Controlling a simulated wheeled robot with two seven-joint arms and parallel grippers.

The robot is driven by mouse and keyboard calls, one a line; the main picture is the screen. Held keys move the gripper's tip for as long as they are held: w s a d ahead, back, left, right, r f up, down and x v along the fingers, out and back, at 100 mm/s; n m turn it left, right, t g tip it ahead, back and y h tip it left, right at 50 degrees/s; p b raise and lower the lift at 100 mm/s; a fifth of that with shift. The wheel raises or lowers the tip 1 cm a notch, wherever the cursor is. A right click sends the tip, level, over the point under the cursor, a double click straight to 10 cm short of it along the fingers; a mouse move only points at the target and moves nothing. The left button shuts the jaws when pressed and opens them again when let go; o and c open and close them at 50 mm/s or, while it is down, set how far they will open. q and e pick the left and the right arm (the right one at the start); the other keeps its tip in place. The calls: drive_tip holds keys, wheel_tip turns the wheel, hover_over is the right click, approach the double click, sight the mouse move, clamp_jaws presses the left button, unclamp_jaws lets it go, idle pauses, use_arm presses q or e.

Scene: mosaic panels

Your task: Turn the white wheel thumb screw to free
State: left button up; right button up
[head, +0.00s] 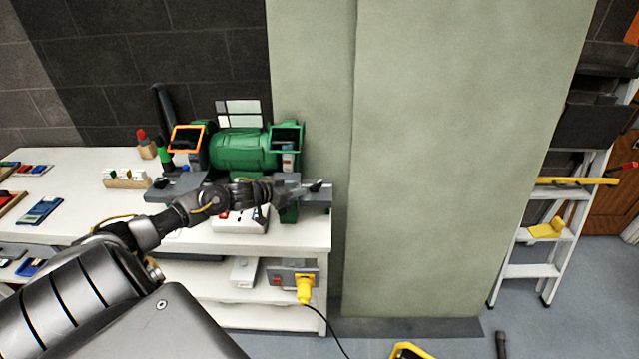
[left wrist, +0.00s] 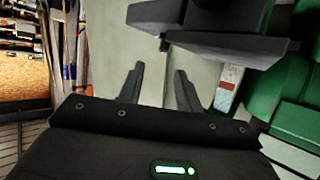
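A green bench grinder (head: 240,152) stands on the white bench, with an orange-framed guard at its left end and a green guard (head: 286,137) at its right end. My left gripper (head: 296,187) is in front of the right end, beside a grey tool rest (head: 318,200). In the left wrist view, the two fingers (left wrist: 159,88) are apart with nothing between them. A dark grey tool rest (left wrist: 210,45) lies beyond the fingertips. A small dark knob (left wrist: 163,45), possibly the thumb screw, shows at its edge, apart from the fingers. The white wheel is not clearly visible. My right gripper is out of view.
The white bench (head: 80,195) holds small trays and a wooden block (head: 126,180) at left. A pale green pillar (head: 450,150) stands right of the bench. A stepladder (head: 555,240) stands far right.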

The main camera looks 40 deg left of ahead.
sight(313, 186)
use_arm(q)
drive_tip(key=shift+w+a+p, duration=0.15)
drive_tip(key=shift+p, duration=0.15)
drive_tip(key=x, duration=0.4)
drive_tip(key=shift+a, duration=0.15)
drive_tip(key=x, duration=0.3)
drive_tip(key=shift+w+f+p, duration=0.1)
drive_tip(key=shift+w+p, duration=0.05)
drive_tip(key=shift+p, duration=0.25)
drive_tip(key=shift+w+f, duration=0.15)
drive_tip(key=shift+w, duration=0.15)
drive_tip(key=shift+w+f, duration=0.2)
drive_tip(key=shift+w, duration=0.15)
drive_tip(key=c, duration=0.5)
clamp_jaws()
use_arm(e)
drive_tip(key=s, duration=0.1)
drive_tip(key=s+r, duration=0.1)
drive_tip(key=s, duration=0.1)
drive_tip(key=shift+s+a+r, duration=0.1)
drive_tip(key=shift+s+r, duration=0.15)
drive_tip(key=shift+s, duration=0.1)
